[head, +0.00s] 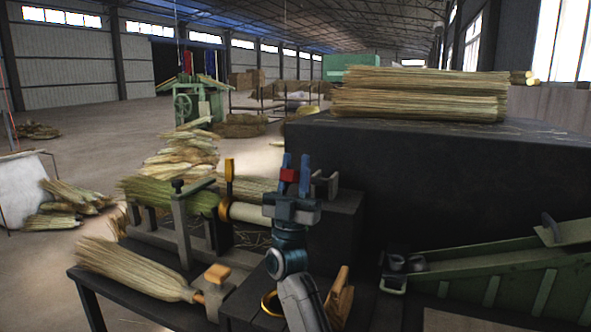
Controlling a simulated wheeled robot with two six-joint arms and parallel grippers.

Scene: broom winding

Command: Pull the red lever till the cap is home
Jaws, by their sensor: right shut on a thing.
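The red lever (289,175) shows as a small red block between the two blue fingertips of my right gripper (295,174), which is shut on it. My gripper body hides the rest of the lever. To the left, a pale cylinder (247,214) points at the end of a greenish broom bundle (165,195) lying in a dark cradle. An orange-yellow collar with an upright tab (229,177) sits at the cylinder's left end, against the bundle. I cannot tell which part is the cap, or whether it is fully seated. My left gripper is out of view.
A finished broom (135,268) lies on the dark table at the front left, beside a wooden-topped block (217,274). A wooden piece (340,297) stands near my right arm. A green chute (500,275) fills the right; a large dark block (450,170) carries straw bundles (420,95).

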